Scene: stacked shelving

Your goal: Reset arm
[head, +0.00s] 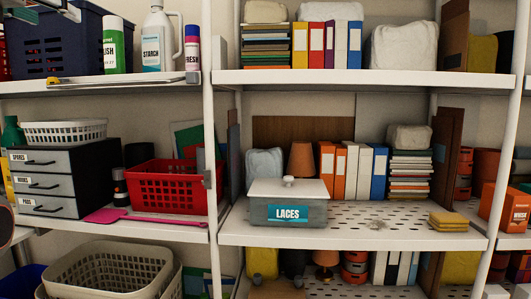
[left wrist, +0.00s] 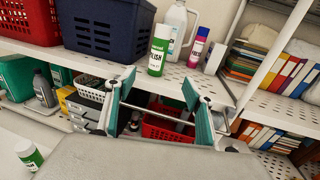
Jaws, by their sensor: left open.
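My left gripper (left wrist: 158,82) shows in the left wrist view as two teal-padded fingers spread wide apart. It is open, with nothing between the fingers. In the head view only a part of it shows at the top left corner (head: 40,8), in front of the navy crate (head: 55,45) on the upper shelf. In the left wrist view the shelves lie beyond the fingers, with a green polish can (left wrist: 158,55) above the gap between them and a red basket (left wrist: 165,130) behind and below. My right gripper is not in view.
The upper left shelf also holds a starch bottle (head: 157,38) and a yellow-and-grey tool at its edge. Below stand a drawer unit (head: 60,180) and the red basket. A lidded LACES box (head: 288,205) is near the right shelf's front edge. White uprights (head: 208,120) divide the bays.

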